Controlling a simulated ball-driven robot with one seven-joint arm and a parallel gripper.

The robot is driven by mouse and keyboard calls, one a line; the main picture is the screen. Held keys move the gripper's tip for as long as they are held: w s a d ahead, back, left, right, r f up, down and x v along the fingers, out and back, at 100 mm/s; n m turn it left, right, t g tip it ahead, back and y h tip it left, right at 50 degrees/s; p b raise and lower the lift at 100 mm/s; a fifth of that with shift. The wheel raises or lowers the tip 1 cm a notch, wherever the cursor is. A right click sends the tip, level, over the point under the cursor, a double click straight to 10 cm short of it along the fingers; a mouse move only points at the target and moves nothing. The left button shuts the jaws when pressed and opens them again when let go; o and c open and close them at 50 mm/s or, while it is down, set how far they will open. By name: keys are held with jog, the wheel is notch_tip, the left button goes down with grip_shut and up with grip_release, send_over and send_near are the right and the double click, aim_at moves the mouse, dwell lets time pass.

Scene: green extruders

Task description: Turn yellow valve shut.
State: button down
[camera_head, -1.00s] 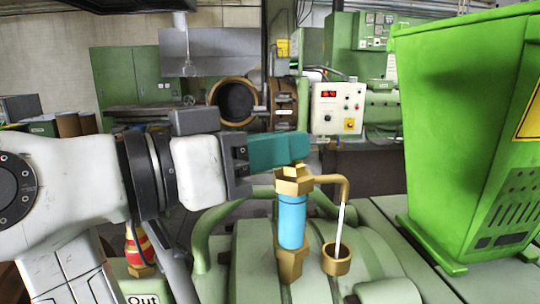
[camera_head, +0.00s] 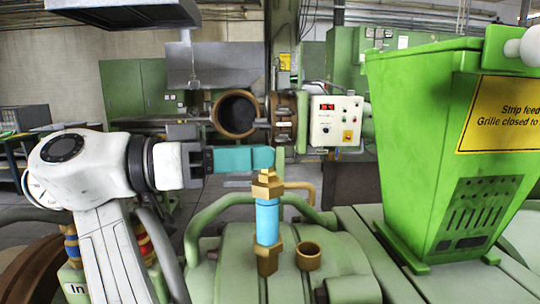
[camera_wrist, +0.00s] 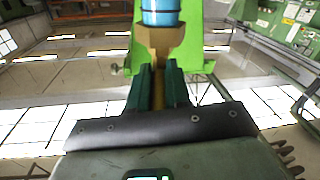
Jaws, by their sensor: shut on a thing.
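The valve is a brass-yellow fitting (camera_head: 267,188) on top of an upright blue cylinder (camera_head: 267,222) with a brass base. A bent brass spout (camera_head: 302,186) shows behind the fitting and turns down at its right. A brass cup (camera_head: 308,258) stands to the right of the base, and no white stream shows above it. My gripper (camera_head: 264,158) reaches in from the left with teal fingers at the top of the fitting. In the wrist view its fingers (camera_wrist: 158,88) are closed on brass, with the blue cylinder (camera_wrist: 160,12) beyond; the exact contact is partly hidden.
A large green hopper (camera_head: 420,150) with a yellow sign stands close on the right. Green curved pipes (camera_head: 225,207) arch around the valve. A white control box (camera_head: 335,120) is farther back. Open air lies above the valve.

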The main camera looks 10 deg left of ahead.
dwell(0.6)
jog(key=c, duration=1.1)
grip_release()
